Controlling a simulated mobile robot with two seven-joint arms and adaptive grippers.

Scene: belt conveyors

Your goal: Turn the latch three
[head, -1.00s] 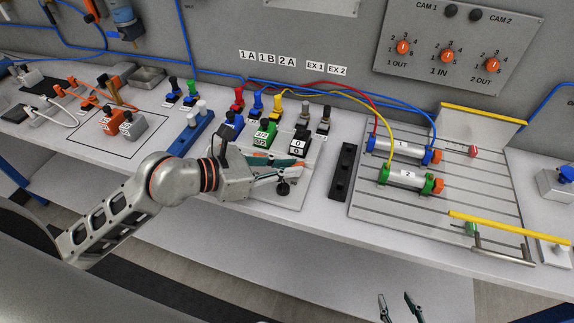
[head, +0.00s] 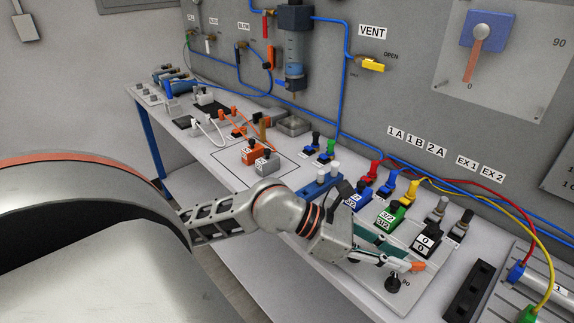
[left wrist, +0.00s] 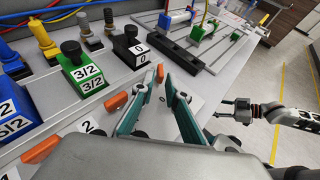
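My left gripper (head: 412,262) is over the light plate (head: 425,290) in front of the coloured valve blocks. In the left wrist view its two teal fingers (left wrist: 160,76) stand apart, their tips close to a small orange lever (left wrist: 160,72); contact cannot be told. Another orange lever (left wrist: 118,102) lies left of the fingers, and a third (left wrist: 40,148) farther left. I cannot read which latch is number three.
Green (head: 388,216) and black (head: 427,238) valve blocks stand close behind the gripper. A black slotted rail (head: 466,290) is to its right. A yellow vent valve (head: 370,65) and blue hoses are on the wall. A blue block (head: 318,187) stands left.

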